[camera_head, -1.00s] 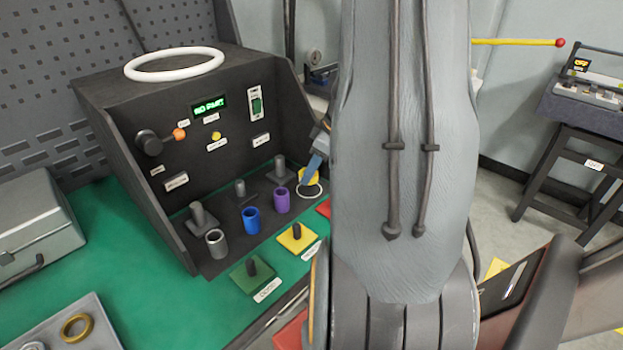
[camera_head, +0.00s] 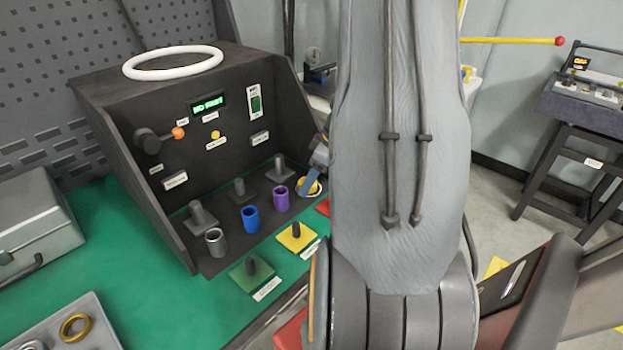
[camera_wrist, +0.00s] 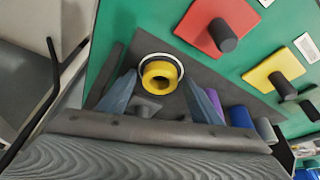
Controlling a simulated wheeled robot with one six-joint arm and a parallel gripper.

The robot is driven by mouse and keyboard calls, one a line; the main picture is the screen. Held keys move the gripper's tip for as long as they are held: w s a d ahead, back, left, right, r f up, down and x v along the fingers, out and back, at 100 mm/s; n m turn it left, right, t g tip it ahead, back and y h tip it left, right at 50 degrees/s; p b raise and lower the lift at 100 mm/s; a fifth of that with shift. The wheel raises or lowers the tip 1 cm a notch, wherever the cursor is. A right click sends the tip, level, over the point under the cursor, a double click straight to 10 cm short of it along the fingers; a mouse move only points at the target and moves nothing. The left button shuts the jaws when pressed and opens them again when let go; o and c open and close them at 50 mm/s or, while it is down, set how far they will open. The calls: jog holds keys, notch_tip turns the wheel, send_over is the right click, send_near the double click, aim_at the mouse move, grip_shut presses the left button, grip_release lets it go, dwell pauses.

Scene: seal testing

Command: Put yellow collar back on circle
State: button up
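The yellow collar (camera_wrist: 160,73) stands upright inside the white circle (camera_wrist: 146,65) in the wrist view, its hole facing the camera. In the head view the collar (camera_head: 313,186) shows partly behind a blue finger, with the circle's rim (camera_head: 318,194) around its foot. My gripper (camera_wrist: 160,84) is open, with one blue finger on each side of the collar and a small gap between each finger and it. In the head view my gripper (camera_head: 308,182) is mostly hidden behind my arm.
The purple collar (camera_head: 281,199), blue collar (camera_head: 250,218) and grey collar (camera_head: 215,242) stand in a row beside the circle. Dark posts (camera_head: 279,169) stand behind them. Yellow (camera_head: 297,237) and green (camera_head: 251,273) pegged plates lie in front.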

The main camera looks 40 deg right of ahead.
jog(key=shift+r, duration=0.1)
jog(key=shift+r+p, duration=0.25)
jog(key=shift+p, duration=0.05)
jog(key=b+v, duration=0.2)
jog(key=v, duration=1)
jog(key=s+a+f+m+g+h, duration=0.1)
jog(key=s+a+m, duration=0.1)
jog(key=a, duration=1.3)
jog(key=s+a+f+m+g+h, duration=0.1)
jog(key=s+a+f+m+g, duration=0.1)
jog(key=a, duration=1.4)
jog(key=shift+s+f+m+g, duration=0.3)
jog(key=shift+s+f+m, duration=0.05)
jog(key=shift+m, duration=0.35)
